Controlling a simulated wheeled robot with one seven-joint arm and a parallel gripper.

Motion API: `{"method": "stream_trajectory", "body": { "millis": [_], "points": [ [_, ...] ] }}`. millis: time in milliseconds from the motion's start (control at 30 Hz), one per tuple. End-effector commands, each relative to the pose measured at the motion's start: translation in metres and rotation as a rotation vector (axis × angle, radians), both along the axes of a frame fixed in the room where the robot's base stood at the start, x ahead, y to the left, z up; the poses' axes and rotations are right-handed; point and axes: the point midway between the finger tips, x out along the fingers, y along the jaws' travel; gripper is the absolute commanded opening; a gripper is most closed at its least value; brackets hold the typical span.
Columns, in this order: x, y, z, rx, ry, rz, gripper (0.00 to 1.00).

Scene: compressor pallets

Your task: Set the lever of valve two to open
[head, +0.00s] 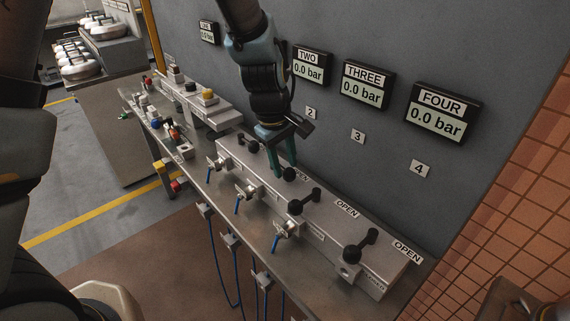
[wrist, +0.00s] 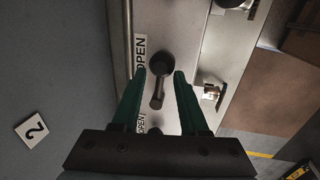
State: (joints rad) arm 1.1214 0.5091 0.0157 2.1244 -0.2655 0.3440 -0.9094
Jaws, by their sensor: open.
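The black lever of valve two (head: 289,174) sits on the grey valve block, below my gripper (head: 284,167) in the head view. My gripper hides part of it there. In the wrist view the lever (wrist: 158,84) lies along the block, its large round end beside an OPEN label (wrist: 140,54). My gripper (wrist: 160,74) is open, one green finger on each side of the lever, with a visible gap to both. The lever's round end is at or just past the fingertips. The gauge marked TWO (head: 310,67) reads 0.0 bar.
Levers three (head: 306,200) and four (head: 361,244) stand to the right, turned across the block. Another lever (wrist: 155,131) is mostly hidden by my gripper's palm. Small front valves (head: 246,190) line the bench edge. The wall (head: 380,190) rises close behind.

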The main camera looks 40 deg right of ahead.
Motion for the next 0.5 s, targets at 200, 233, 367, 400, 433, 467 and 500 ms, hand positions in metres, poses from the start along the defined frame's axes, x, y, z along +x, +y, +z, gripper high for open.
{"method": "stream_trajectory", "body": {
  "millis": [200, 233, 367, 400, 433, 467, 500],
  "points": [
    [-0.001, 0.005, 0.033, -0.006, -0.002, -0.001, 0.43],
    [0.0, 0.006, 0.039, -0.006, -0.003, -0.002, 0.43],
    [-0.001, 0.011, 0.064, -0.005, 0.0, -0.001, 0.43],
    [-0.002, 0.013, 0.071, -0.005, -0.001, -0.002, 0.43],
    [-0.002, 0.014, 0.076, -0.003, 0.0, -0.003, 0.43],
    [-0.002, 0.015, 0.08, -0.003, -0.001, -0.003, 0.43],
    [-0.002, 0.016, 0.086, -0.002, 0.0, -0.003, 0.43]
  ]
}}
